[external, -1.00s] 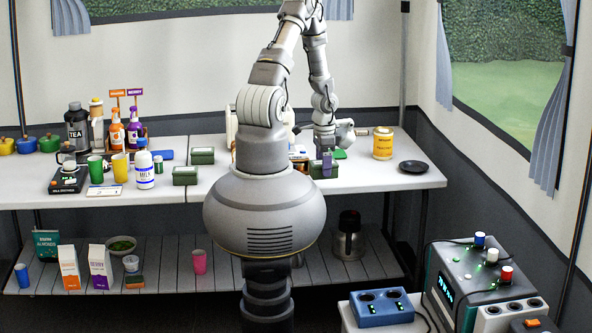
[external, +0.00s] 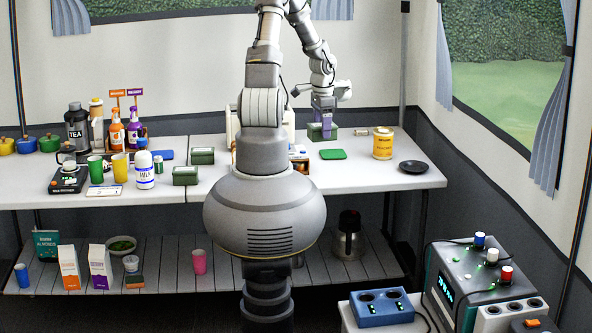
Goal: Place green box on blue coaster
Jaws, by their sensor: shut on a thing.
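A flat blue piece (external: 166,155), which looks like the blue coaster, lies on the left part of the table behind the milk bottle. It is far to the left of my gripper, and the bottle may hide part of it. Two similar green boxes stand on the table left of my body, one farther back (external: 202,155) and one nearer (external: 185,176).
A flat green coaster (external: 333,154) lies below the held box. A yellow can (external: 383,143) and a dark dish (external: 412,167) stand to the right. The milk bottle (external: 144,166), cups and syrup bottles crowd the left side. My body hides part of the table's middle.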

